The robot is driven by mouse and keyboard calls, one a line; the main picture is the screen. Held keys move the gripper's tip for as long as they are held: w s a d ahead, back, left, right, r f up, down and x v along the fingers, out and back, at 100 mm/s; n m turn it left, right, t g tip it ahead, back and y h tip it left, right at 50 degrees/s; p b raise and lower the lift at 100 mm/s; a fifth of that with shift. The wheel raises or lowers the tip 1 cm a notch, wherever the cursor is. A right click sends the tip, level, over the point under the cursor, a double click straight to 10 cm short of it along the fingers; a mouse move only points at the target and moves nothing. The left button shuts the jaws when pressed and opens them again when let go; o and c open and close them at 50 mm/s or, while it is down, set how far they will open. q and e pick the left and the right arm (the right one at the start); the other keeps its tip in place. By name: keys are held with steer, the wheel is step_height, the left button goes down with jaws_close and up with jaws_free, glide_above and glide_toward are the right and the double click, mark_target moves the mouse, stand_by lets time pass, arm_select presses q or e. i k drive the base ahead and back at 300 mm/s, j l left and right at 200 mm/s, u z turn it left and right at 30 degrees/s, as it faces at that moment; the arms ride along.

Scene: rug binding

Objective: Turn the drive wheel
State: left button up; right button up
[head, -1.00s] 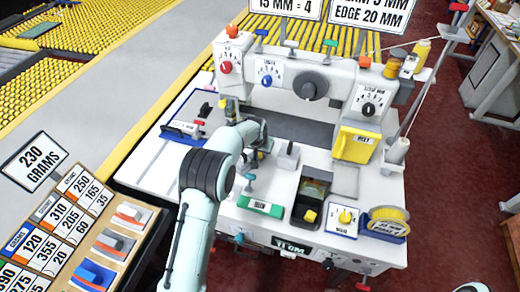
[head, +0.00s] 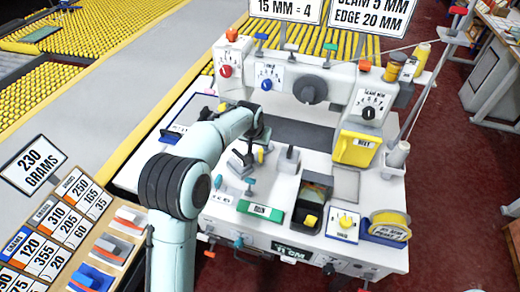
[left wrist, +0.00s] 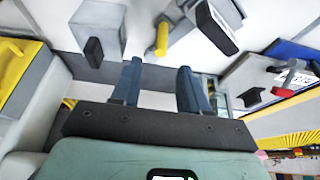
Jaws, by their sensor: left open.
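The drive wheel looks to be the round dark grey knob (head: 310,88) on the upright front face of the white sewing machine (head: 345,78). I cannot make it out in the left wrist view. My left gripper (head: 257,132) is at the machine's left half, lower and left of the wheel and apart from it. My own wrist partly hides it in the head view. In the left wrist view my left gripper's two dark blue fingers (left wrist: 160,88) stand apart with nothing between them. My right gripper is not in view.
A red dial (head: 225,71) and a blue dial (head: 267,84) sit left of the wheel. A black dial (head: 368,113) and a yellow box (head: 355,149) are to its right. Small levers and a green block (head: 260,210) stand on the white table (head: 290,228).

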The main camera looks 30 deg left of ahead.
mark_target(310, 89)
steer(key=k, duration=1)
